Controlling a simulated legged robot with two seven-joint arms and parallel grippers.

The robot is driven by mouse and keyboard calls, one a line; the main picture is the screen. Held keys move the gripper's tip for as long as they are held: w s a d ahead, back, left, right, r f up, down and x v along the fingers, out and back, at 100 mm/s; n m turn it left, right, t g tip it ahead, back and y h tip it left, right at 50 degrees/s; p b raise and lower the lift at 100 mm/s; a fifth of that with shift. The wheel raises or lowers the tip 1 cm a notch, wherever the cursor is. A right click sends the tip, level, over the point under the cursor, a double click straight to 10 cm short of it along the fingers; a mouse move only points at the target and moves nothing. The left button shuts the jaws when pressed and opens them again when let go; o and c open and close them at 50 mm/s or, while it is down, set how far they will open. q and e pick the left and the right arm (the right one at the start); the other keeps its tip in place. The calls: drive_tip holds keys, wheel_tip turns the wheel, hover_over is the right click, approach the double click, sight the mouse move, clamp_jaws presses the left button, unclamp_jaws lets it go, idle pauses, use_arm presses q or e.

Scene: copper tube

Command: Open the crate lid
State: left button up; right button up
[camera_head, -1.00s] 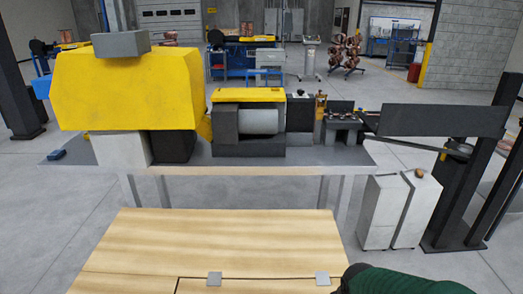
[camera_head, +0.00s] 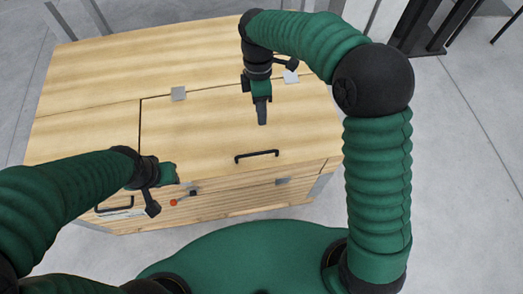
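The wooden crate (camera_head: 85,72) fills the middle of the head view. Its right front lid panel (camera_head: 205,128) lies flat and closed, with a black bar handle (camera_head: 257,155) near its front edge. Two grey hinge plates show at its back edge, the left one (camera_head: 178,94) clear. My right gripper (camera_head: 262,114) points down above the lid, behind the handle and apart from it. Its fingers line up in the view, so their gap is hidden. My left gripper (camera_head: 170,177) is at the crate's front edge, left of the handle; its fingertips are unclear.
Another black handle (camera_head: 114,207) is at the crate's front left, partly behind my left arm. A small red knob (camera_head: 173,202) and a grey latch (camera_head: 283,181) are on the front side. Grey floor (camera_head: 440,150) is clear at the right.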

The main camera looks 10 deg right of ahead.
hover_over(262, 156)
wheel_tip(262, 156, down, 16)
drive_tip(key=shift+f+b, duration=0.1)
drive_tip(key=shift+b, duration=0.35)
clamp_jaws()
idle(1.1)
